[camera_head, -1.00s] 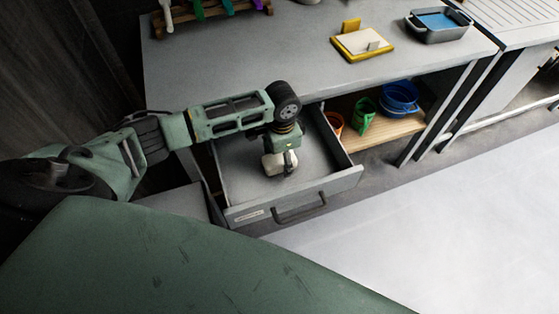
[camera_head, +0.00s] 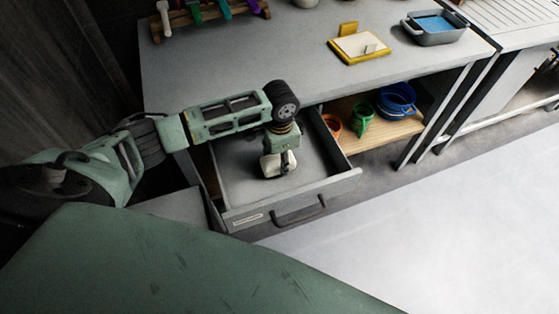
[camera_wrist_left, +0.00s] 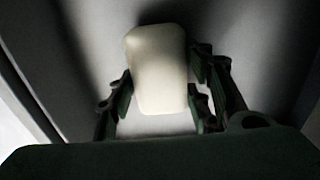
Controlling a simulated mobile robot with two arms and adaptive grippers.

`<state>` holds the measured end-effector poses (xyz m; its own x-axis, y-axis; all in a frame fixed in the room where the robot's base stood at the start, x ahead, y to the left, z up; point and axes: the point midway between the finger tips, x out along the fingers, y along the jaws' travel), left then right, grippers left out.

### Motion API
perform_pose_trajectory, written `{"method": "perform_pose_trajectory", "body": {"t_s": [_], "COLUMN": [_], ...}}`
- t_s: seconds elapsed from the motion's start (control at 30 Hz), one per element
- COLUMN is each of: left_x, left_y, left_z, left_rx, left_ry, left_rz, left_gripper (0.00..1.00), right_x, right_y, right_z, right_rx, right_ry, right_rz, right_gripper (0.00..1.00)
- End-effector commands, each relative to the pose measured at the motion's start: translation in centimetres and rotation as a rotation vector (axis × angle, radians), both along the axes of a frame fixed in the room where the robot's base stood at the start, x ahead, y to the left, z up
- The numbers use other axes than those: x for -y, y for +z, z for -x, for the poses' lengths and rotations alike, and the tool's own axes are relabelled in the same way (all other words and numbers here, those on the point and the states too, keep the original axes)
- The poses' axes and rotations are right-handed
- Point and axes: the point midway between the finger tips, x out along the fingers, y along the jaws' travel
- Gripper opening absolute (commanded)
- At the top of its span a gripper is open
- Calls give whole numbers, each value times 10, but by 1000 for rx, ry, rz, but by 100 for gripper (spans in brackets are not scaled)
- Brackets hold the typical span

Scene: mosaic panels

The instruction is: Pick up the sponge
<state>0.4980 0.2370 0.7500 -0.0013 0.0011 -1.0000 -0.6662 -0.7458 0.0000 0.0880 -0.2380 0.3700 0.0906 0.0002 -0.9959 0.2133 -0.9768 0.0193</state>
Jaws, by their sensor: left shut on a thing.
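The sponge (camera_head: 271,166) is a pale cream block inside the open grey drawer (camera_head: 240,195). My left gripper (camera_head: 281,166) reaches down into the drawer and is shut on the sponge. In the left wrist view the sponge (camera_wrist_left: 158,70) sits upright between the two dark fingers (camera_wrist_left: 160,98), one on each side. I cannot tell whether the sponge touches the drawer floor. My right gripper is not in view.
The grey worktop (camera_head: 240,60) above the drawer holds a yellow-framed board (camera_head: 360,45) and a grey tub with blue inside (camera_head: 435,25). A wooden shelf (camera_head: 385,133) below carries blue (camera_head: 397,100), green (camera_head: 362,115) and orange containers (camera_head: 332,125). Open floor lies right.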

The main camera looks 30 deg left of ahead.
Motion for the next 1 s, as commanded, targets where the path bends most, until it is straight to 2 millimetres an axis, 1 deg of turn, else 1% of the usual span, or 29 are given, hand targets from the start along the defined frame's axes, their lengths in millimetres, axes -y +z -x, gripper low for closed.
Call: {"method": "perform_pose_trajectory", "body": {"t_s": [0.13,0.17,0.2,0.3,0.5,0.6,0.7,0.83,1.0], "left_x": [0,3,15,37,76,91,101,109,112], "left_y": [27,33,36,49,74,84,90,96,98], "left_z": [-2,-2,-5,-12,-24,-28,-31,-34,-34], "left_rx": [5,7,5,5,4,4,2,1,1], "left_ry": [0,-1,-4,-4,-2,-2,0,0,1], "left_rz": [2,3,7,7,3,3,2,1,1], "left_gripper": [30,30,30,30,30,30,30,30,30], "right_x": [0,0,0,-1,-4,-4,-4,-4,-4], "right_y": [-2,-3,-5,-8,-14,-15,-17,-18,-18], "right_z": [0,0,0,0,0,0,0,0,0], "right_rx": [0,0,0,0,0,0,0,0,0], "right_ry": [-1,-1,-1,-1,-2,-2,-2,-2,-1], "right_rz": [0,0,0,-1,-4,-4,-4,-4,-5], "right_gripper": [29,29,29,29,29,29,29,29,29]}}
